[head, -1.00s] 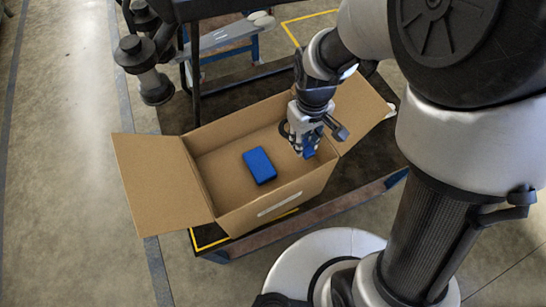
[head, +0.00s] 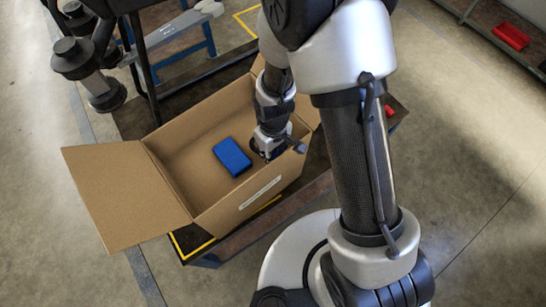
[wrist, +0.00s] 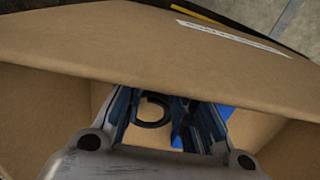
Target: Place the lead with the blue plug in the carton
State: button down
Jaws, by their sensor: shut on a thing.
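The open cardboard carton (head: 164,147) stands on a low dark platform, its near wall carrying a white label. My gripper (head: 268,156) reaches down inside the carton's right part, near its front wall. It is shut on the lead. In the wrist view, a black coil of the lead (wrist: 150,125) shows between the fingers of my gripper (wrist: 165,105), inside the carton. The plug is mostly hidden by the fingers, and I cannot tell whether the lead touches the carton floor.
A blue block (head: 232,157) lies on the carton floor, left of my gripper. The carton's left flap (head: 120,190) is folded outward. Dark equipment (head: 85,70) stands behind on the left. A red bin (head: 511,37) is on a shelf at the far right.

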jog(key=shift+f+b, duration=0.3)
jog(key=shift+f, duration=1.1)
jog(key=shift+f, duration=0.15)
jog(key=c, duration=1.3)
grip_release()
notch_tip(320, 180, up, 12)
jog(key=p, duration=0.4)
jog(key=shift+r, duration=0.25)
